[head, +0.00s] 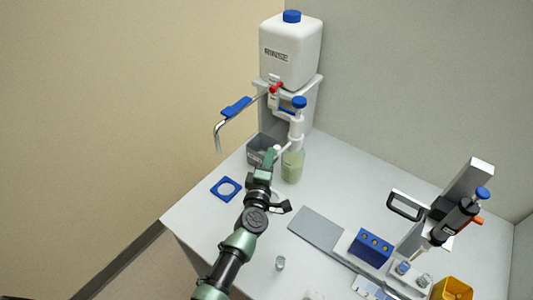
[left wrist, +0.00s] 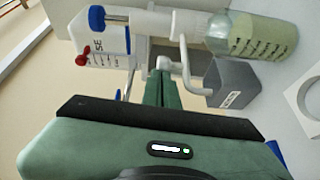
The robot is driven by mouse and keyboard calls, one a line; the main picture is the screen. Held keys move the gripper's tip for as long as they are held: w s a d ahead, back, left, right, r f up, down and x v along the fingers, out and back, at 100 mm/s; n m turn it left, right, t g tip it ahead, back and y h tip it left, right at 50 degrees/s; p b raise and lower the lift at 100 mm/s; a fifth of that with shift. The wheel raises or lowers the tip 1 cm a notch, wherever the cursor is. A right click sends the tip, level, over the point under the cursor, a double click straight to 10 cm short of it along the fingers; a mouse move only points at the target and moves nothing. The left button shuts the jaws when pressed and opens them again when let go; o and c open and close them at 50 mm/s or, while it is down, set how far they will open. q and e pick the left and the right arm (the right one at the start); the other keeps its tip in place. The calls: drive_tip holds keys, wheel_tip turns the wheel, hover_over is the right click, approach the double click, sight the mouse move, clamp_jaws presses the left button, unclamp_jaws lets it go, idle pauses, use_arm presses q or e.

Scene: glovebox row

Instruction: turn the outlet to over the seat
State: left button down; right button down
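The outlet (head: 283,152) is a thin white bent tube. It comes off the white dispenser (head: 297,128) on a bottle of green liquid (head: 292,167) and points to the lower left, by a grey bin. In the left wrist view the outlet (left wrist: 186,73) bends towards the bin. My right gripper is not in view.
The grey bin (left wrist: 236,86) stands beside the bottle. A white RINSE tank (head: 290,58) with a red tap and a metal spout (head: 217,137) stands behind. A pipette stand (head: 465,190), a blue rack (head: 371,246) and a yellow cup (head: 455,289) are at right.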

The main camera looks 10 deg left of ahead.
use_arm(q)
drive_tip(key=shift+d, duration=0.2)
drive_tip(key=shift+s, duration=0.1)
drive_tip(key=s+p, duration=0.1)
drive_tip(key=s, duration=0.6)
drive_tip(key=shift+s+a+p, duration=0.25)
drive_tip(key=shift+s+p, duration=0.15)
